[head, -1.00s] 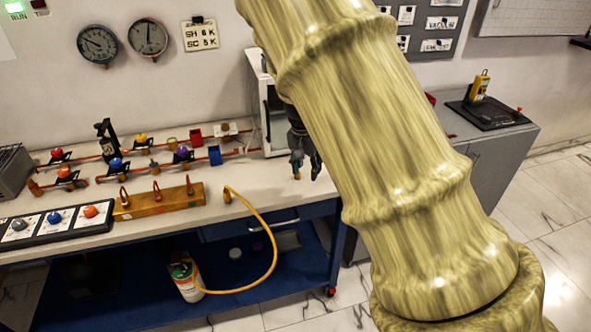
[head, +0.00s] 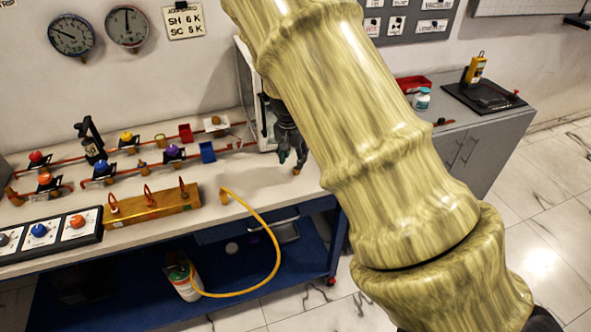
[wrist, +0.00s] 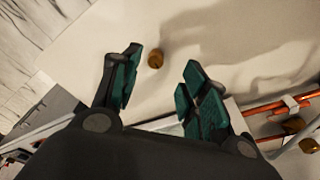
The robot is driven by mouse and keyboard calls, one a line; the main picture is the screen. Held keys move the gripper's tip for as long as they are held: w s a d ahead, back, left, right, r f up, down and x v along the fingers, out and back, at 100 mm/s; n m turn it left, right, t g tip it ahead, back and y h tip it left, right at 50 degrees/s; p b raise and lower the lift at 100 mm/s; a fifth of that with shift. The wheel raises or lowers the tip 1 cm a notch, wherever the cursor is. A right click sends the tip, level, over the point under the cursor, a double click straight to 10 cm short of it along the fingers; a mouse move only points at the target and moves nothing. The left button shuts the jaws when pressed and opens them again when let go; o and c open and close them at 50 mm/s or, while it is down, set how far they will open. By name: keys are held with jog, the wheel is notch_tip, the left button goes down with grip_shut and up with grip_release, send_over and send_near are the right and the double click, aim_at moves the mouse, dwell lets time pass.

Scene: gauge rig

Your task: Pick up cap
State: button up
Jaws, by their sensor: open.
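The cap is a small brown-orange round piece standing on the pale bench top near its front right part. It shows in the head view (head: 296,171) and in the wrist view (wrist: 155,58). My gripper (head: 291,157) is just above and behind it in the head view, pointing down. In the wrist view my gripper (wrist: 161,61) is open, with dark fingers and green pads. The cap appears between the fingertips, nearer the left finger, with a gap to each side. Nothing is held. The exact height of the fingertips above the cap cannot be told.
A yellow hose (head: 276,255) loops from the bench front to a bottle (head: 184,280) below. A brass block (head: 150,207) with red hooks lies left. Red pipes with valves (head: 172,152) run behind. A white-framed cabinet (head: 267,125) stands close behind my gripper. Bench around the cap is clear.

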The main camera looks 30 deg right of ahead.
aim_at(296, 169)
jog(key=shift+s+d+f, duration=0.1)
jog(key=shift+s+f, duration=0.1)
jog(key=f, duration=0.1)
jog(key=d+f+p, duration=0.1)
jog(key=f, duration=0.1)
jog(key=shift+w+p, duration=0.15)
jog(key=shift+p, duration=0.15)
jog(key=shift+f, duration=0.8)
jog(key=shift+c, duration=0.2)
jog(key=c, duration=0.9)
